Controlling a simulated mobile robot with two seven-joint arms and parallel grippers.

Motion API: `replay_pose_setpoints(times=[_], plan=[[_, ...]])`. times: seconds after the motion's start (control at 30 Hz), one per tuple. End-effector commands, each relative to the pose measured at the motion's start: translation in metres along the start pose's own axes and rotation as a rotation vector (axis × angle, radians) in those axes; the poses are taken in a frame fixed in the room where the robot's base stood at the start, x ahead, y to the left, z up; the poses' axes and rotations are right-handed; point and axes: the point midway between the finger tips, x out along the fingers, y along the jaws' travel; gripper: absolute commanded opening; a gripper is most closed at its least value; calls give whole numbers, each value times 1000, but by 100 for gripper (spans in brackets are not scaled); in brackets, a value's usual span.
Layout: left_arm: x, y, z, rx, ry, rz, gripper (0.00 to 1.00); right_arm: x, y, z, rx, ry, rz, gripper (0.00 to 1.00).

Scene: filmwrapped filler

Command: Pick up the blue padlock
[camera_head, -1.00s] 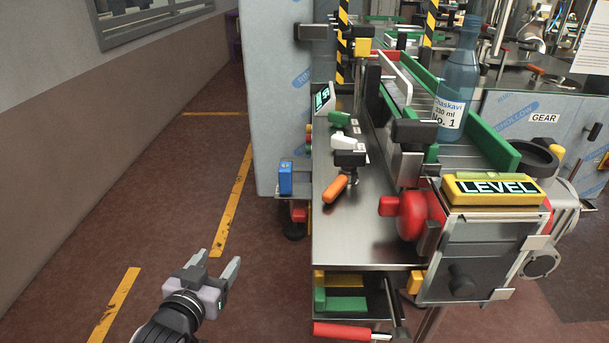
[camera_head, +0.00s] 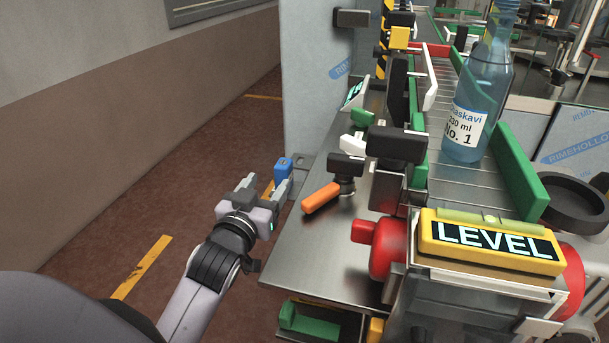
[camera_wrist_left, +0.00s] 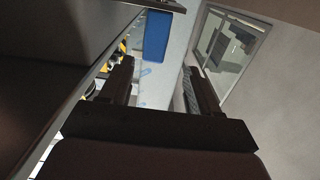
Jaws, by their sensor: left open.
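The blue padlock (camera_head: 283,169) hangs at the left side of the machine, by a grey bracket at the steel table's far left edge. It also shows as a blue block near the top of the left wrist view (camera_wrist_left: 157,38). My left gripper (camera_head: 264,184) is open and empty, just in front of the padlock in the head view and partly overlapping its lower edge. In the left wrist view its two fingers (camera_wrist_left: 156,85) stand apart, with the padlock beyond them, above and between. I cannot tell any contact. My right gripper is not in view.
The steel table (camera_head: 305,245) lies right of my gripper, its edge close by. An orange-handled lever (camera_head: 322,198) stands on it. A red part (camera_head: 377,248), a yellow LEVEL box (camera_head: 490,242) and a blue bottle (camera_head: 478,100) are further right. The floor at left is clear.

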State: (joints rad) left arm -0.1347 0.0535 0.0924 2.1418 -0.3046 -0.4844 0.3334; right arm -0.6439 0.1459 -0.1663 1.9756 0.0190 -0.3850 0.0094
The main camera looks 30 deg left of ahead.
Motion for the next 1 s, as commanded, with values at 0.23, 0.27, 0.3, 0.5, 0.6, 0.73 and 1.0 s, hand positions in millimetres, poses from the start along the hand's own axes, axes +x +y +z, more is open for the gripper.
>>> replay_pose_setpoints(times=[0.23,0.27,0.3,0.5,0.6,0.73,1.0], plan=[[5,-3,-6,-6,16,-11,62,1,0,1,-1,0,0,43],[7,-3,-6,-6,16,-11,62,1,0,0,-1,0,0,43],[10,-3,-6,-6,16,-11,62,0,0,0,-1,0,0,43],[26,-2,-5,-6,16,-10,62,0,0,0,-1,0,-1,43],[37,-1,-2,-6,15,-10,62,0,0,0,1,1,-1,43],[54,1,2,-5,15,-10,62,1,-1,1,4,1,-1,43],[73,1,1,-5,15,-9,62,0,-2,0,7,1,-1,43]])
